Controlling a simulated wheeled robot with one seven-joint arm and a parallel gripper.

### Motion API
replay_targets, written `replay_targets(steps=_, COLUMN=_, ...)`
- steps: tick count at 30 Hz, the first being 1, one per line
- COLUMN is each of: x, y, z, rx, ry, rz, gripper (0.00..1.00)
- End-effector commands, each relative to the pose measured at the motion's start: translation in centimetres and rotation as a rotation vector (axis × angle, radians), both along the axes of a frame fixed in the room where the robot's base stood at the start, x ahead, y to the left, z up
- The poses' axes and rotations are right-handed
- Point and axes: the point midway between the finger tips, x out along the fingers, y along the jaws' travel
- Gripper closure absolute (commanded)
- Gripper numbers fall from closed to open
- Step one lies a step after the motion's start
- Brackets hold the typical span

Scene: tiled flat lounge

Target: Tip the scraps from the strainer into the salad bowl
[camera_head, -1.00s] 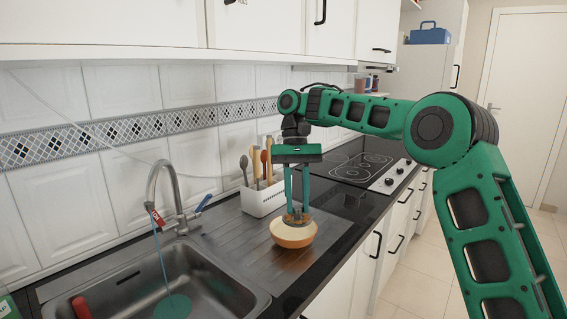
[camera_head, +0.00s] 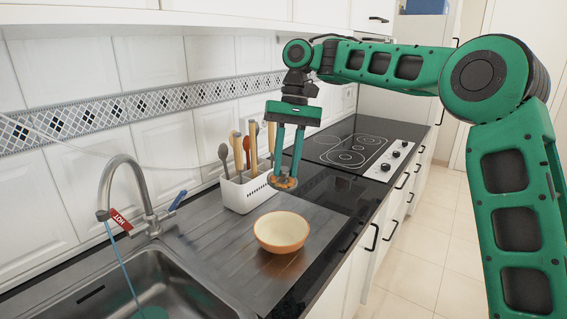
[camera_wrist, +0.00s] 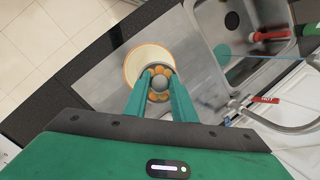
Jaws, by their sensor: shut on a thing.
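My gripper (camera_head: 286,175) is shut on the grey round knob of the small strainer (camera_head: 283,183) and holds it in the air. Orange scraps (camera_wrist: 165,71) lie in the strainer around the knob in the wrist view. The strainer looks about level. The salad bowl (camera_head: 281,231), cream inside with an orange-tan outside, stands upright on the steel drainboard. In the head view the strainer shows above the bowl's far rim. In the wrist view the bowl (camera_wrist: 132,67) is behind the strainer, offset to the left, and partly hidden by it. The visible part of its inside looks empty.
A white utensil holder (camera_head: 243,191) with several spoons and handles stands close behind the bowl. The sink (camera_head: 150,275) and tap (camera_head: 145,190), with a red HOT tag, are to the left. The hob (camera_head: 350,148) lies beyond. Wall cabinets hang above.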

Motion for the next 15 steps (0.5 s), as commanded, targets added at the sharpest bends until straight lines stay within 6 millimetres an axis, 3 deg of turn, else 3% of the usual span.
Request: replay_targets(steps=15, x=-1.4, y=-1.5, z=-0.4, rx=0.272, ry=-0.211, rz=-0.001, gripper=0.99)
